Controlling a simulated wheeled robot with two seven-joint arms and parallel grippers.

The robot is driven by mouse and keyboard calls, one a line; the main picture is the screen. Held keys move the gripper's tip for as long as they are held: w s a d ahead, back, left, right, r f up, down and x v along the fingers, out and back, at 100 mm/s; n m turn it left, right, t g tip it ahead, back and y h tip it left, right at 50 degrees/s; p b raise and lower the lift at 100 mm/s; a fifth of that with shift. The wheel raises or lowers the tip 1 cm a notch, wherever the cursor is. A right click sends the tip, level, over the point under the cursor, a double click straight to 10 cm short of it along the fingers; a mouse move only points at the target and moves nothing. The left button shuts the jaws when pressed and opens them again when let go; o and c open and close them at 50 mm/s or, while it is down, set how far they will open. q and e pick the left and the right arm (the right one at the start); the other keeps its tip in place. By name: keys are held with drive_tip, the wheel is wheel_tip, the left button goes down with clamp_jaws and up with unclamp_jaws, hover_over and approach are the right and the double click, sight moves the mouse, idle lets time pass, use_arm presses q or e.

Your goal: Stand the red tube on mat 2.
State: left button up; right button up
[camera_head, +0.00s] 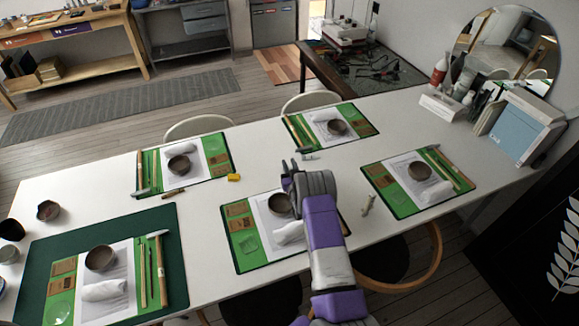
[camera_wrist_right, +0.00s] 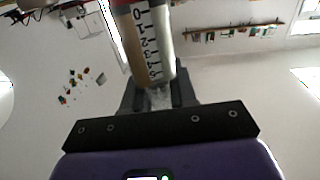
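Other green mats are at front left (camera_head: 177,297), back left (camera_head: 219,168), back middle (camera_head: 357,114) and right (camera_head: 396,197). I read no mat numbers. My left gripper is out of view.
Mats carry bowls, white cloth rolls and tools. A yellow block (camera_head: 233,177) and a small pale figure-like piece (camera_head: 368,205) lie on the white table (camera_head: 300,178). Bottles and a blue-white book (camera_head: 527,128) stand at back right. Bare table shows between mats.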

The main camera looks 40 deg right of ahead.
drive_tip(key=o, duration=0.3)
drive_tip(key=shift+s+a+f, duration=0.15)
drive_tip(key=shift+f, duration=0.35)
drive_tip(key=shift+r+p, duration=0.35)
drive_tip(key=shift+p, duration=0.15)
drive_tip(key=p+v, duration=0.1)
drive_tip(key=v, duration=1)
drive_tip(key=shift+s+r, duration=0.3)
drive_tip(key=shift+r, duration=0.2)
drive_tip(key=shift+s, duration=0.1)
